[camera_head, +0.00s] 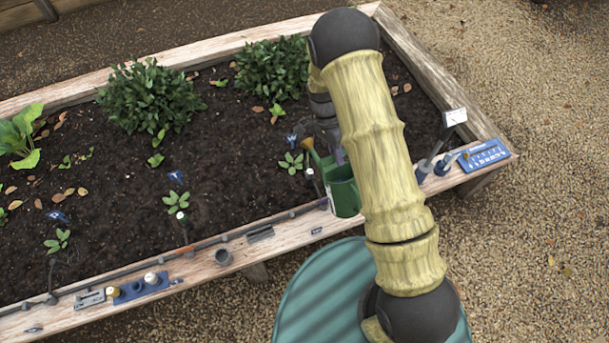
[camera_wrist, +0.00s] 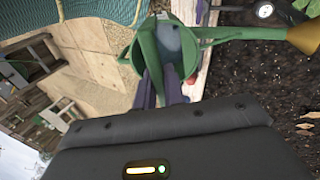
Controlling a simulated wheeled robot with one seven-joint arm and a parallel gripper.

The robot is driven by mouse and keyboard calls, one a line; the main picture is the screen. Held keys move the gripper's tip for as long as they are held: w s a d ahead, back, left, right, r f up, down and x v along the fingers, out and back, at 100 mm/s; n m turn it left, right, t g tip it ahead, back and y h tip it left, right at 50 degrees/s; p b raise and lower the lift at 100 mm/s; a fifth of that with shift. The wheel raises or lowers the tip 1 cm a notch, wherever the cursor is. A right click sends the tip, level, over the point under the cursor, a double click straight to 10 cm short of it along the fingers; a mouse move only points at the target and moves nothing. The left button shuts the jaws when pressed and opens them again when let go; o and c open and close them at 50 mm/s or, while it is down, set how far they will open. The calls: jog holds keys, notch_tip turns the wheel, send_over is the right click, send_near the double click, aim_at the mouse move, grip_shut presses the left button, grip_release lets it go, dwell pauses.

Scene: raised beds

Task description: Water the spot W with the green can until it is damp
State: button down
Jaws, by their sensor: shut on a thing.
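The green can (camera_head: 345,196) is at the front rail of the bed, at the near right in the head view. Its brass rose (camera_head: 307,144) points up and left over the soil. My gripper (camera_head: 337,156) is shut on the can, partly hidden by my arm. In the wrist view the fingers (camera_wrist: 167,92) close on the can's green handle, and the can's open top (camera_wrist: 172,45) and brass rose (camera_wrist: 304,36) show. A small blue marker (camera_head: 292,138), seemingly lettered W, stands behind a seedling (camera_head: 291,162), near the rose. No water stream is visible.
Other seedlings with blue markers stand to the left; bushes (camera_head: 152,96) grow behind. A blue gauge board (camera_head: 484,155) sits at the right corner.

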jog(key=shift+w+a, duration=0.1)
dwell(0.4)
jog(key=shift+w+a+f+g+h, duration=0.3)
jog(key=shift+w+a+g+h, duration=0.1)
jog(key=shift+w+g+h, duration=0.15)
jog(key=shift+r+p, duration=0.1)
jog(key=shift+p, duration=0.2)
dwell(0.8)
jog(key=shift+s+d+r+t+y+p, duration=0.3)
jog(key=shift+s+d+t+y+p, duration=0.1)
jog(key=shift+s+p, duration=0.1)
jog(key=shift+s+d+r+t+y, duration=0.1)
jog(key=shift+s+d+t+y, duration=0.3)
jog(key=shift+s+t, duration=0.2)
